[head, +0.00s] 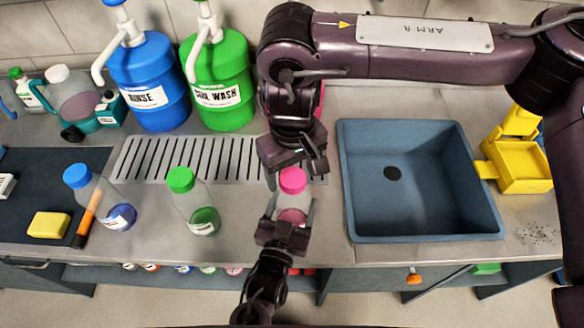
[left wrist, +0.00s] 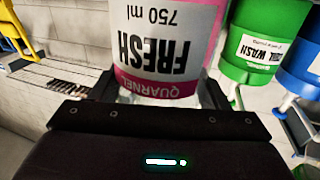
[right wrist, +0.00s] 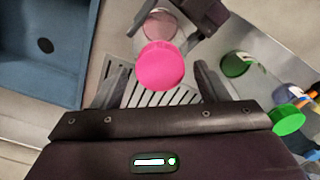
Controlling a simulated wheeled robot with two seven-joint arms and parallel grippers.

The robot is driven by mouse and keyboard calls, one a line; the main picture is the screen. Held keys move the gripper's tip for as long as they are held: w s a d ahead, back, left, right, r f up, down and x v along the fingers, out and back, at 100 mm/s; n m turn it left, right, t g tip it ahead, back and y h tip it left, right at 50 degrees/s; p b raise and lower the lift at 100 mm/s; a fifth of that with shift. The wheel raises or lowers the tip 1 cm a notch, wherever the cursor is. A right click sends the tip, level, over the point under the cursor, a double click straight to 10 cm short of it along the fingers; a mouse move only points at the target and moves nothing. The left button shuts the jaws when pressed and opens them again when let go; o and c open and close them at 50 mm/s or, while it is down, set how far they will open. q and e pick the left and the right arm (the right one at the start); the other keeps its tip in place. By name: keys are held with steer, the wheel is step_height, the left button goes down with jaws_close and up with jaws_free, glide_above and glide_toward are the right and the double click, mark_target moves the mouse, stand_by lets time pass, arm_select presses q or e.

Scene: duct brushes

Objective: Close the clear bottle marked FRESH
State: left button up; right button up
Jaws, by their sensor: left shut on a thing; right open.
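The clear bottle marked FRESH (head: 292,215) stands upright at the counter's front, left of the sink, with pink contents and a pink cap (head: 292,180) at its top. Its label (left wrist: 165,50) fills the left wrist view. My left gripper (head: 289,212) is shut around the bottle's body from the front. My right gripper (head: 297,166) is open just above, pointing down. In the right wrist view the pink cap (right wrist: 161,66) shows between its spread fingers, with no finger seen pressing it. How tightly the cap sits cannot be told.
A clear bottle with a green cap (head: 196,205) and one with a blue cap (head: 105,200) stand to the left. The sink (head: 400,220) is at right.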

steer(key=shift+r, duration=2.25)
steer(key=shift+c, duration=0.5)
